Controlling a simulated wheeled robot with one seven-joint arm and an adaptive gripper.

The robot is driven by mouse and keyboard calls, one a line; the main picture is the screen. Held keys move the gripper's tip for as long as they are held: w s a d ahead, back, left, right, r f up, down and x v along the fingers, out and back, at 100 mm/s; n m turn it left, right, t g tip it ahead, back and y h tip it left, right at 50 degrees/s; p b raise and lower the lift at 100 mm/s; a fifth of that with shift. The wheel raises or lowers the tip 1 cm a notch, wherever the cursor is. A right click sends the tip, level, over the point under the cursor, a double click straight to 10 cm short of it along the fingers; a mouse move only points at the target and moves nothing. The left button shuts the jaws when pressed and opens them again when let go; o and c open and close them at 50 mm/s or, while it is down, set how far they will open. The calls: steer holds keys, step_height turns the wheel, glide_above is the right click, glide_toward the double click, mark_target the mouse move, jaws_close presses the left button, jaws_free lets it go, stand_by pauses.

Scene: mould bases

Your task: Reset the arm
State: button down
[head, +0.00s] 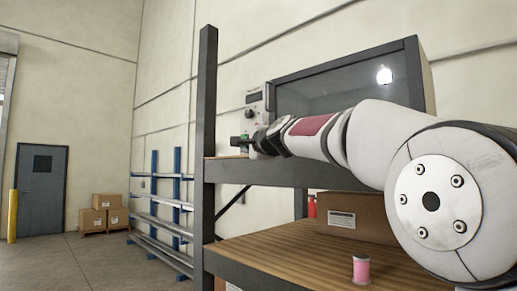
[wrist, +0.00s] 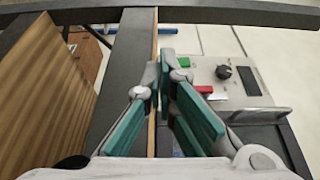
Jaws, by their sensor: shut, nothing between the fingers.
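My arm (head: 385,135) stretches from the right across the front of the shelving at about the height of the upper shelf. My gripper (head: 240,141) is small and dark at its far end, close to the dark front post. In the wrist view my gripper (wrist: 161,74) shows its teal finger pads drawn together at the tips, with nothing held between them.
A dark shelf post (head: 207,110) stands left of my gripper. A glass-fronted machine (head: 335,88) sits on the upper shelf; its knob panel (wrist: 222,72) is right of the fingers. A cardboard box (head: 345,214) and pink spool (head: 361,270) occupy the lower shelf. Open floor lies left.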

steer(key=s+a, duration=0.4)
steer(key=s+d+f+n+g+h, duration=0.2)
steer(key=s+d+f, duration=0.7)
steer(key=s, duration=0.6)
steer(key=s+d+f+n+g+h, duration=0.3)
steer(key=s+d+f+n+g, duration=0.2)
steer(key=s+d+f, duration=0.4)
steer(key=s+d+f+n+g+h, duration=0.2)
steer(key=s+d+f+n, duration=0.4)
steer(key=s+f, duration=1.1)
steer(key=s+d+g, duration=0.1)
steer(key=s+d, duration=0.3)
steer(key=shift+s+g+h+p, duration=0.25)
steer(key=shift+g+h+p, duration=0.05)
steer(key=shift+g+p, duration=0.1)
